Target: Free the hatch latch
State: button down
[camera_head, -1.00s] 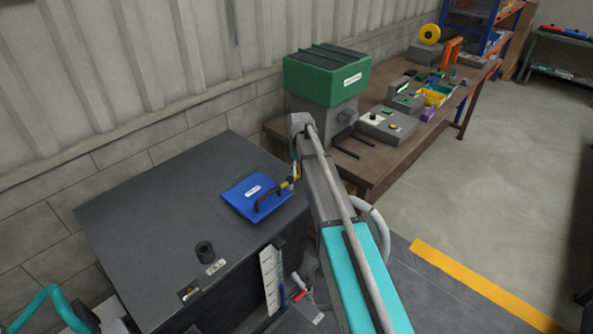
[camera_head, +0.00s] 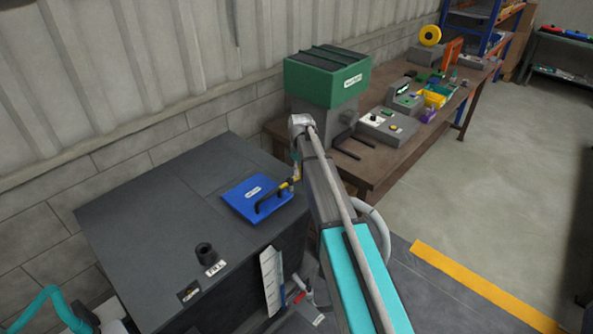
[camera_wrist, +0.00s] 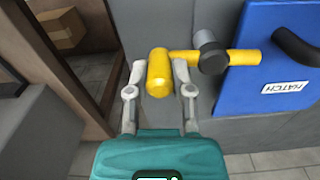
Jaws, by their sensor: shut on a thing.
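The blue hatch (camera_head: 252,196) lies on top of the dark cabinet, with a black handle (camera_head: 268,203) and a white label. In the wrist view the hatch (camera_wrist: 262,70) is at the right, its label reading HATCH. The yellow latch (camera_wrist: 225,58) runs sideways from the hatch's edge through a grey pivot collar (camera_wrist: 211,52) to a rounded yellow grip end. My gripper (camera_wrist: 159,80) is shut on that grip end, one finger on each side. In the head view the latch (camera_head: 287,187) shows small at the hatch's right edge, partly hidden by my arm.
The dark cabinet (camera_head: 150,215) carries a black filler neck (camera_head: 206,253) with a FILL label. A workbench (camera_head: 375,165) with a green-topped machine (camera_head: 327,78) and several small parts stands behind my arm. Open floor lies at the right.

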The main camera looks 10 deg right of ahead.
jog(key=s+m, duration=0.1)
jog(key=m, duration=0.1)
jog(key=s+m, duration=0.1)
jog(key=m, duration=0.1)
jog(key=shift+d, duration=0.3)
jog(key=s+m, duration=0.1)
jog(key=m, duration=0.1)
jog(key=s+m, duration=0.1)
jog(key=m, duration=0.2)
jog(key=s+m, duration=0.1)
jog(key=m, duration=0.3)
jog(key=shift+s+a, duration=0.3)
jog(key=shift+s, duration=0.05)
jog(key=shift+s+a+m, duration=0.2)
jog(key=shift+m, duration=0.55)
jog(key=shift+s+a+m, duration=0.2)
jog(key=shift+s+m, duration=0.05)
jog(key=shift+m, duration=0.55)
jog(key=shift+s+a+m, duration=0.2)
jog(key=shift+m, duration=0.55)
jog(key=c, duration=0.5)
grip_release()
jog(key=shift+r, duration=0.15)
